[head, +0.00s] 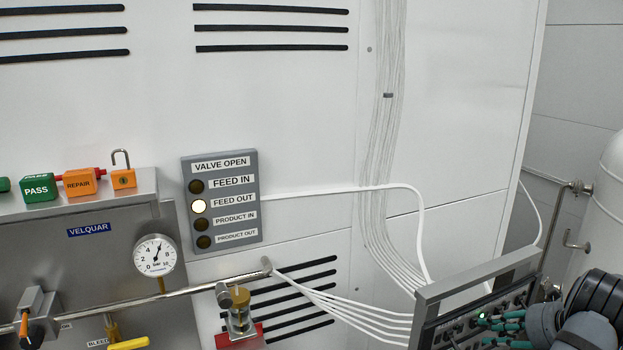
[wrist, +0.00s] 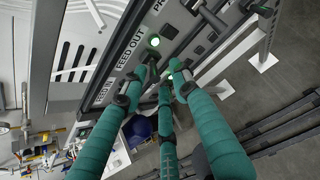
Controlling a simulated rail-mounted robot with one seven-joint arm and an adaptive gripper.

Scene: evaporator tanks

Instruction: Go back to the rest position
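My gripper (wrist: 164,78) has teal fingers and shows in the wrist view in front of a control panel (wrist: 127,78). The fingers lean towards each other, with gaps between their tips and nothing held. Whether a tip touches the panel is unclear. In the head view my gripper (head: 487,330) is at the lower right, its fingers pointing left, close to the panel's face (head: 455,331). The panel's FEED OUT label (wrist: 129,48) has a lit green light (wrist: 155,41) beside it, and another green glow is near the fingertips.
A VALVE OPEN board (head: 221,201) on the white wall has its FEED OUT lamp (head: 199,206) lit. White cables (head: 350,315) run to the panel. A gauge (head: 155,255) and pipe stand at left, a white tank (head: 606,200) at right. Floor rails (wrist: 280,125) lie below.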

